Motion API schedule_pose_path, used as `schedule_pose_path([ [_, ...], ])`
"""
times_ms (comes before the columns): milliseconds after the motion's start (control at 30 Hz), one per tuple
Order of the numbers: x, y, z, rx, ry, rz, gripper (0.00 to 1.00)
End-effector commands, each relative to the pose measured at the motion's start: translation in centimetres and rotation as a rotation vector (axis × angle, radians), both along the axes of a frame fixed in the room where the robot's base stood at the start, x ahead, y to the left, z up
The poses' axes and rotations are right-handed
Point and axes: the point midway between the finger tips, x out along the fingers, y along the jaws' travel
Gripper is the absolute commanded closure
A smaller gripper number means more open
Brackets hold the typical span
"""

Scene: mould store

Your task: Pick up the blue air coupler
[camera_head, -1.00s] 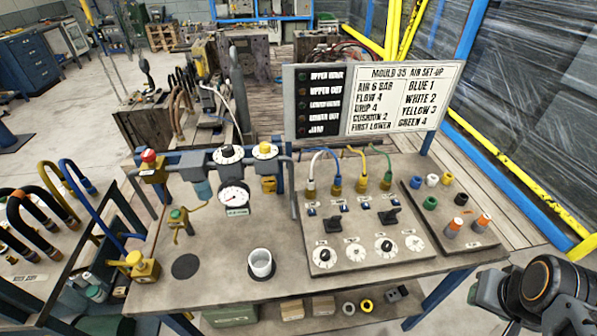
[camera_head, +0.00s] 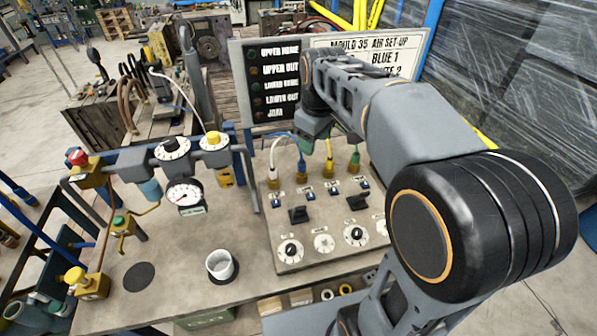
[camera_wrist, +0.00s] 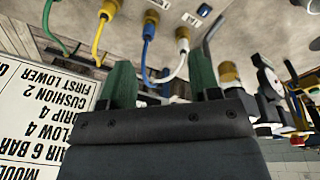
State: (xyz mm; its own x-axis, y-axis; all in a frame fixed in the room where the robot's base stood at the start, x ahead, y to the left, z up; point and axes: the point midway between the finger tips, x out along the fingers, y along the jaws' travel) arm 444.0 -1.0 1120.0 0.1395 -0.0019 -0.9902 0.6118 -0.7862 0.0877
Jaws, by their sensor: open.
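The blue air coupler (camera_head: 302,177) has a blue hose and a brass base. It stands upright on the grey panel, between the white-hosed and yellow-hosed couplers. In the wrist view, the blue coupler (camera_wrist: 148,32) is at the upper middle, its hose curving down between my fingers in the picture. My gripper (camera_wrist: 160,60) is open, with green fingers either side of that hose. I cannot tell how near the hose is in depth. In the head view, my gripper (camera_head: 308,140) is above and behind the couplers, partly hidden by my arm.
The white-hosed (camera_head: 273,178), yellow-hosed (camera_head: 328,169) and green-hosed (camera_head: 354,160) couplers stand close by. The sign board (camera_head: 270,80) is behind them. Dials and black switches (camera_head: 298,214) are in front. A white cup (camera_head: 221,264) and the pressure gauge (camera_head: 184,194) are to the left.

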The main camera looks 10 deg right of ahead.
Motion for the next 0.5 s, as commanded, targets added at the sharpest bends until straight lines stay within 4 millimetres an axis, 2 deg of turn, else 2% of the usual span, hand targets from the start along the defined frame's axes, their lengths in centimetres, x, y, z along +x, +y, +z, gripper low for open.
schedule_pose_path([
  [33,1.9,0.2,-0.8,-0.008,0.028,0.076,0.43],
  [200,6.2,0.7,-1.5,-0.026,0.096,0.304,0.43],
  [367,8.3,0.6,-2.4,-0.029,0.130,0.421,0.43],
  [500,8.9,0.5,-4.3,-0.029,0.142,0.457,0.43],
])
